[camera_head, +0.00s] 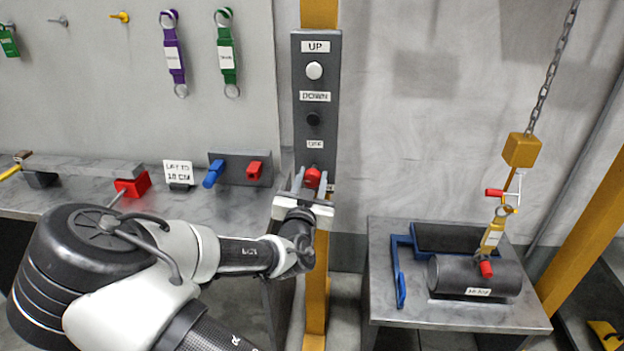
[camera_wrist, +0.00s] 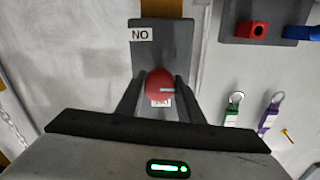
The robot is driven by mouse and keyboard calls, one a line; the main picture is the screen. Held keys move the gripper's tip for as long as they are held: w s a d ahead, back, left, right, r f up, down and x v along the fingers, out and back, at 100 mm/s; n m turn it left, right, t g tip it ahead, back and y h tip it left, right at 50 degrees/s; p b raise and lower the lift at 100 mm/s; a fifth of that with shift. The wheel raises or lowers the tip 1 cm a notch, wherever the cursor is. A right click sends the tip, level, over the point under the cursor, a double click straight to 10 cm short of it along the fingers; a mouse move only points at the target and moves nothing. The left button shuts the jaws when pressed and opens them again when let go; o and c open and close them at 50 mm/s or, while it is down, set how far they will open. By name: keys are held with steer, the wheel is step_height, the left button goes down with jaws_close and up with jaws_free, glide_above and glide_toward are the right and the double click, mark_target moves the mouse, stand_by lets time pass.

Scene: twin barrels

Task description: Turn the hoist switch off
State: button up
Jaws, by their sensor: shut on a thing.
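The hoist switch is a red round knob (camera_head: 313,177) low on a grey control panel (camera_head: 329,75), below a white UP button (camera_head: 314,71) and a black DOWN button (camera_head: 313,118). A small label (camera_head: 315,144), seemingly OFF, sits just above the knob. My gripper (camera_head: 313,180) is shut on the knob, one finger on each side. An upside-down ON label (camera_wrist: 141,34) shows there; another label is partly hidden behind the knob.
At right, a dark cylinder (camera_head: 450,276) lies on a metal table (camera_head: 455,317), with the hoist's chain (camera_head: 544,85) and yellow hook block (camera_head: 521,150) above. A grey counter (camera_head: 235,205) with a red block and blue handle stands at left.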

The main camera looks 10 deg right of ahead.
steer(key=shift+n, duration=0.3)
steer(key=n, duration=0.3)
steer(key=shift+n, duration=0.4)
steer(key=n, duration=0.4)
steer(key=shift+n+p, duration=0.3)
steer(key=shift+p, duration=0.05)
steer(key=n, duration=0.4)
steer(key=shift+f+n, duration=0.1)
steer(key=shift+n, duration=0.2)
steer(key=n, duration=0.4)
steer(key=shift+y+p, duration=0.3)
steer(key=shift+p, duration=0.05)
steer(key=shift+n, duration=0.4)
steer(key=o, duration=1)
steer(key=shift+o, duration=0.2)
steer(key=shift+s, duration=0.15)
